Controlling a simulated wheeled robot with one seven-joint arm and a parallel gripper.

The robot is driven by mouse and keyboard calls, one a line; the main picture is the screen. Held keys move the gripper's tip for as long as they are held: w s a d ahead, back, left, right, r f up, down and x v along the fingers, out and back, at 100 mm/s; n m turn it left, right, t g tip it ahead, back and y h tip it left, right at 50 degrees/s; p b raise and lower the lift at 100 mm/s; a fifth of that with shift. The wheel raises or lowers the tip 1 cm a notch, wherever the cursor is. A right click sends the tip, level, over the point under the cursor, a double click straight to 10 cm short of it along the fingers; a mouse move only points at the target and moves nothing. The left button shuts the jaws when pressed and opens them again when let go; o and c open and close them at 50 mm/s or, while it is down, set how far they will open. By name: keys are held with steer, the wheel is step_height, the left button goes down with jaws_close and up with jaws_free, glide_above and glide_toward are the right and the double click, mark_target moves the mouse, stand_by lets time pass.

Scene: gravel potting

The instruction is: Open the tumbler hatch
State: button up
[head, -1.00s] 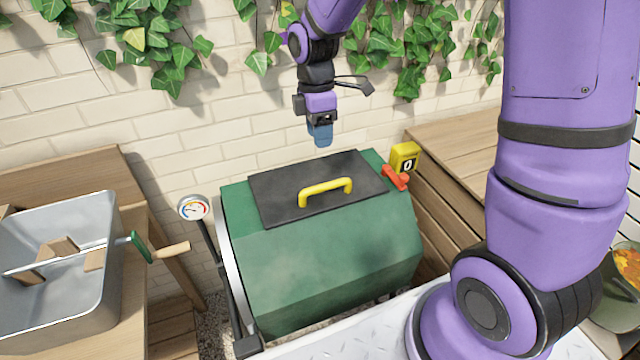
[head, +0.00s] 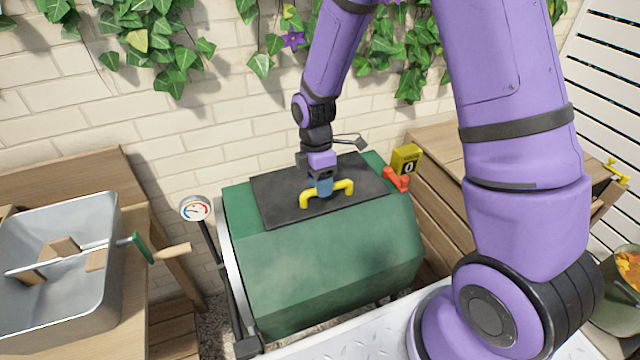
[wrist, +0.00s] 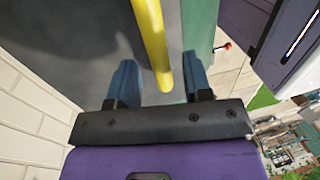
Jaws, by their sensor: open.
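The tumbler is a green faceted drum (head: 330,258) in the middle of the head view. Its dark grey hatch (head: 275,190) lies flat and closed on top, with a yellow bar handle (head: 343,188) on it. My gripper (head: 325,190) is down at the middle of the handle, its blue fingers open. In the wrist view the yellow handle (wrist: 151,40) runs between the two open fingers (wrist: 160,85), over the dark hatch (wrist: 75,50). I cannot tell whether either finger touches the handle.
An orange-red latch (head: 397,180) and a yellow counter (head: 406,158) sit at the drum's right end. A dial gauge (head: 196,208) stands at its left. A metal tub (head: 60,290) is on the left bench, a wooden bench (head: 450,150) at right. The brick wall (head: 160,130) is close behind.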

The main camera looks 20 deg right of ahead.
steer(key=shift+f, duration=0.35)
steer(key=shift+c, duration=0.3)
jaws_close()
steer(key=shift+r, duration=0.15)
